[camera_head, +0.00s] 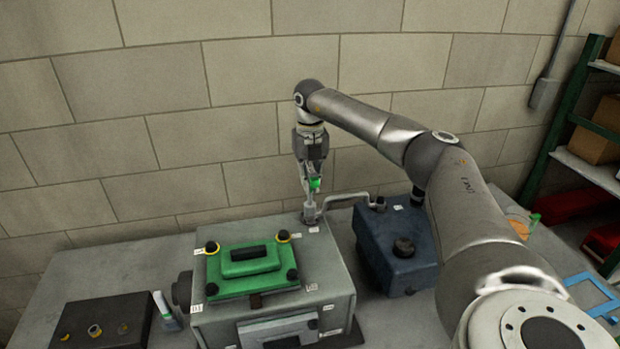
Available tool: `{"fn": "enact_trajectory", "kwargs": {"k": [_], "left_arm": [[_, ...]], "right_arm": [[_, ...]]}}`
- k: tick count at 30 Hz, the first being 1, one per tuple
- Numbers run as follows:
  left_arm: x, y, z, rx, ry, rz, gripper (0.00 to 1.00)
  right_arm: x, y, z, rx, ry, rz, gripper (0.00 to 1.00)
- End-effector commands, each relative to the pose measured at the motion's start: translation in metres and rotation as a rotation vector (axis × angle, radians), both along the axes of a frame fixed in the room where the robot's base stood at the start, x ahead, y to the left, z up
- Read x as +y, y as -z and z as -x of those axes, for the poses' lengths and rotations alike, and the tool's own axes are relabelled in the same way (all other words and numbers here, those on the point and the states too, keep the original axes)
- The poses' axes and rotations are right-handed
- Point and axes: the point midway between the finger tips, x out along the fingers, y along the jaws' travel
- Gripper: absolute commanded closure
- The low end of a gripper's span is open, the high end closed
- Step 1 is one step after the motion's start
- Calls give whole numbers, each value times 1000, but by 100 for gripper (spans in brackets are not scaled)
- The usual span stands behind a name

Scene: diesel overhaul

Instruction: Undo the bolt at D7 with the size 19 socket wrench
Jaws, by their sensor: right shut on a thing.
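My right gripper (314,178) points down above the back right corner of the grey engine block (330,275). It is shut on a socket wrench (310,208) with a green part between the fingers. The wrench stands roughly upright, its lower end at the block's top near a small white label. I cannot read that label, so I cannot tell whether it is D7. Any bolt under the wrench is hidden. The wrench's size mark is not readable. My left gripper is not in view.
A green cover (250,268) with black corner knobs sits on the block. A bent pipe (345,200) runs from near the wrench to a blue unit (400,250). A black box (100,322) and a green-marked tool (166,310) lie left. Shelves (590,170) stand right.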

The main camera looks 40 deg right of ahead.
Motion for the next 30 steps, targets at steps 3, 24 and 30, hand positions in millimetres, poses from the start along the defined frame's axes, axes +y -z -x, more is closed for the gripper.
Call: {"fn": "enact_trajectory", "kwargs": {"k": [3,24,30], "left_arm": [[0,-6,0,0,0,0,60],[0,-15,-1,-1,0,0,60],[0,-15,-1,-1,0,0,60]], "right_arm": [[0,-3,0,1,-62,-1,100],[1,-2,0,1,-890,-1,100],[1,-2,0,0,-1127,-1,100]]}}
